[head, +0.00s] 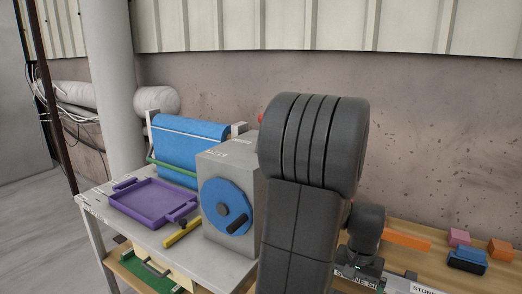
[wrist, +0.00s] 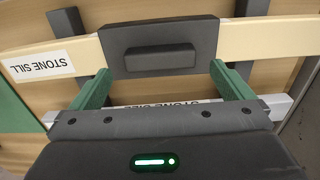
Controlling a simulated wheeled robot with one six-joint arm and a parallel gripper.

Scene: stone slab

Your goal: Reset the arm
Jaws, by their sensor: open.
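My gripper (wrist: 160,70) shows in the wrist view with its two green fingers spread apart. Between and beyond the fingertips is a dark grey plate (wrist: 190,32) with a raised block on it. I cannot tell whether the fingers touch it, but they are not closed on it. In the head view my dark arm stands upright in the middle, and the gripper itself is mostly hidden behind it.
A light rail labelled STONE SILL (wrist: 40,66) crosses the wrist view. A purple tray (head: 153,203), a grey box with a blue dial (head: 228,205) and a blue roll (head: 188,150) stand left of my arm. Orange (head: 502,250), pink (head: 459,237) and blue (head: 468,259) blocks lie right.

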